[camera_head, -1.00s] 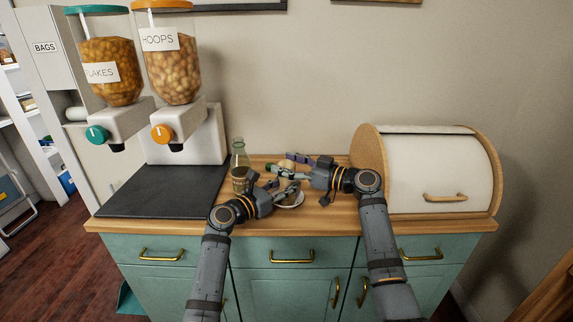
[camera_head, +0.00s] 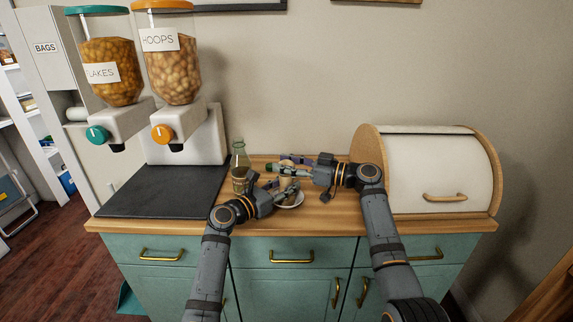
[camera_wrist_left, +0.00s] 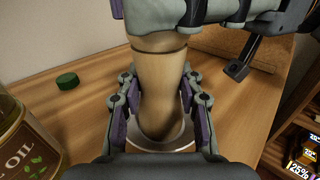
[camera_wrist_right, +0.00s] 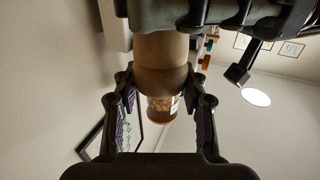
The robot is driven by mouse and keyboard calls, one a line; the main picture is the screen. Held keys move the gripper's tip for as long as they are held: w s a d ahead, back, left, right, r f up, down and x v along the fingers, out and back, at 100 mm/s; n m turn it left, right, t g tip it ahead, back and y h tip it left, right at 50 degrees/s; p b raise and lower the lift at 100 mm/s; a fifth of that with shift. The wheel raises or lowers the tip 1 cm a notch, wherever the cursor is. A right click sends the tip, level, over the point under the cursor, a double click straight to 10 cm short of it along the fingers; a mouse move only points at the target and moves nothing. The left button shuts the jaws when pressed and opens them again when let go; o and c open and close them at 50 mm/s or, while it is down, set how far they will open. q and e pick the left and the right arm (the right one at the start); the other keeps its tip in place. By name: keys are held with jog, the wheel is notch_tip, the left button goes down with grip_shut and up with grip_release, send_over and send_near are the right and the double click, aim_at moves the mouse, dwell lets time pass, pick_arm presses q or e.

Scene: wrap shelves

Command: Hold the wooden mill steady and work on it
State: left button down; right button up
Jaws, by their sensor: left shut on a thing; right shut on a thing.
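The wooden mill stands upright on a small white saucer (camera_head: 291,205) near the counter's middle. My grippers mostly hide it in the head view. In the left wrist view its pale, rounded lower body (camera_wrist_left: 158,85) sits between my left fingers, with the saucer rim around its foot. My left gripper (camera_head: 288,191) is shut on this lower part. My right gripper (camera_head: 281,168) is shut on the mill's upper part, just above my left one. The right wrist view shows the mill's rounded top (camera_wrist_right: 162,75) between the right fingers.
An oil bottle (camera_head: 240,172) stands close left of the grippers. A green cap (camera_wrist_left: 67,81) lies on the counter. Two cereal dispensers (camera_head: 172,90) stand behind a dark mat (camera_head: 150,191) at left. A bread box (camera_head: 440,170) stands at right.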

aim_at(286, 161)
jog(key=shift+f+n+g+y, duration=0.1)
jog(key=shift+n+g+y, duration=0.3)
jog(key=shift+n+g, duration=0.6)
jog(key=o, duration=1.2)
jog(key=shift+c, duration=0.2)
notch_tip(286, 161, up, 10)
jog(key=shift+r, duration=0.1)
